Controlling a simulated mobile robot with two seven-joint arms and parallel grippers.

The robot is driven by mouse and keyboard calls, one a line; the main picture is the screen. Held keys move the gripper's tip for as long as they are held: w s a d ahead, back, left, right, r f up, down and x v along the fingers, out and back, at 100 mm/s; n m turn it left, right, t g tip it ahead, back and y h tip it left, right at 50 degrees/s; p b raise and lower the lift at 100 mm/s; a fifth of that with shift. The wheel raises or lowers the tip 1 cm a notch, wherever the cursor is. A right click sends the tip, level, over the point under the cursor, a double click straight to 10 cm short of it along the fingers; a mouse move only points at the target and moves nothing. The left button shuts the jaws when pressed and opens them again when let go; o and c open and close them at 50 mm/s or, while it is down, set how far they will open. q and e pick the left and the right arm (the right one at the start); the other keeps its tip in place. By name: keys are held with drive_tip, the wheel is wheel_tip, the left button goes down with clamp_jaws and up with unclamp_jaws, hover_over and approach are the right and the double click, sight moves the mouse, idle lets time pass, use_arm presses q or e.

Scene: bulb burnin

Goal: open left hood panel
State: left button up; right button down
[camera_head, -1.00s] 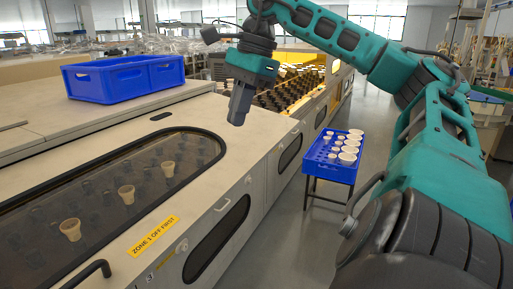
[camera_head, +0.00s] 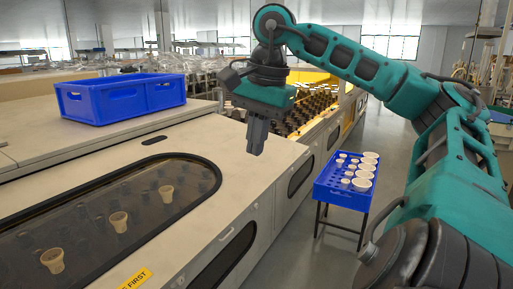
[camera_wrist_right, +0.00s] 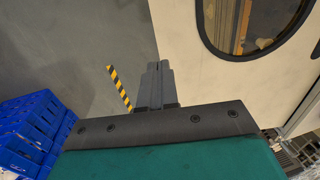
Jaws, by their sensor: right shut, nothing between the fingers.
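The hood panel (camera_head: 190,138) nearest me is a cream lid with a dark, black-rimmed window (camera_head: 110,205), lying flat on the long machine. Several pale bulb cups (camera_head: 118,221) show through the glass. I cannot tell which panel is the left one. My right gripper (camera_head: 257,152) points down, shut and empty, above the machine's right front edge, beyond the window. Its closed fingers also show in the right wrist view (camera_wrist_right: 154,85), with a cream machine wall beside them. My left gripper is not in view.
A blue crate (camera_head: 120,98) stands on the machine top. A blue tray table (camera_head: 347,200) with white cups stands in the aisle at right. Beyond my gripper is an open, lit section (camera_head: 312,103) with dark sockets. A yellow label (camera_head: 135,279) is cut off below. Grey floor (camera_head: 295,255) is clear.

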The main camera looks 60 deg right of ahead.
sight(246, 203)
drive_tip(key=f+b, duration=0.1)
drive_tip(key=f, duration=0.2)
drive_tip(key=w+f+b, duration=0.1)
drive_tip(key=f+b, duration=0.1)
drive_tip(key=f, duration=0.2)
drive_tip(key=f+b, duration=0.1)
drive_tip(key=f, duration=0.2)
drive_tip(key=shift+w+f+b, duration=0.15)
drive_tip(key=shift+w+b, duration=0.2)
drive_tip(key=shift+b, duration=0.05)
drive_tip(key=shift+w+f, duration=0.1)
drive_tip(key=shift+f, duration=0.4)
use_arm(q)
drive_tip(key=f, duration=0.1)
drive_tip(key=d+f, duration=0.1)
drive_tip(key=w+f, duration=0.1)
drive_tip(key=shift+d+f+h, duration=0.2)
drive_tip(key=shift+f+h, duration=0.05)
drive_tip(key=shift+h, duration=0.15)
